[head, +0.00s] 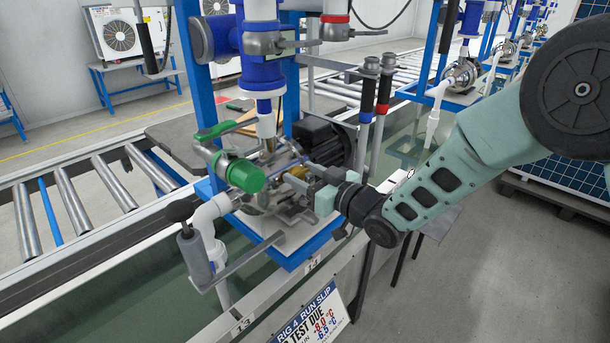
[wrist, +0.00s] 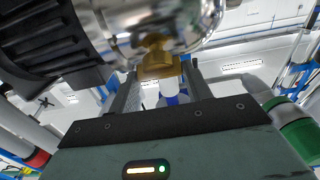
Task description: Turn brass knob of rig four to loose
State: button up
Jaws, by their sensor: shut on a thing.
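Rig four, with its blue frame (head: 292,262), stands in front of me in the head view. The sign below it (head: 315,318) reads RIG 4 RUN SLIP. The brass knob (wrist: 160,62) is in the upper middle of the wrist view, under a shiny metal pump body (wrist: 155,22). My gripper (wrist: 160,88) has a finger on each side of the knob and is shut on it. In the head view my gripper (head: 296,180) reaches into the rig from the right, and the fingers largely hide the knob. I see no tight or loose marking.
A green cylinder (head: 246,176) and a green-handled valve (head: 218,130) are left of my gripper. A black ribbed motor (head: 322,138) is close behind it. Red and black upright handles (head: 376,98) stand near my wrist. A roller conveyor (head: 90,195) runs behind; open floor lies right.

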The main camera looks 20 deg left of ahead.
jog(key=shift+f+n+g+b, duration=0.15)
jog(key=shift+n+g+b, duration=0.35)
jog(key=shift+n+b, duration=0.3)
jog(key=n+g+b, duration=0.1)
jog(key=n+b, duration=0.1)
jog(key=n, duration=0.1)
jog(key=shift+w+d+y, duration=0.1)
jog(key=shift+y, duration=0.2)
jog(key=n+g, duration=0.2)
jog(key=n, duration=0.1)
jog(key=n+g+b, duration=0.1)
jog(key=n+g, duration=0.1)
jog(key=n, duration=0.1)
jog(key=shift+w, duration=0.1)
jog(key=n, duration=0.1)
jog(key=n+g+h, duration=0.1)
jog(key=n, duration=0.1)
jog(key=n+g+h, duration=0.1)
jog(key=n, duration=0.1)
jog(key=shift+r, duration=0.35)
jog(key=n+h+p, duration=0.1)
jog(key=n, duration=0.2)
jog(key=n+g+h+p, duration=0.1)
jog(key=n, duration=0.1)
jog(key=shift+n+h+p, duration=0.3)
jog(key=shift+n+p, duration=0.1)
jog(key=o, duration=1)
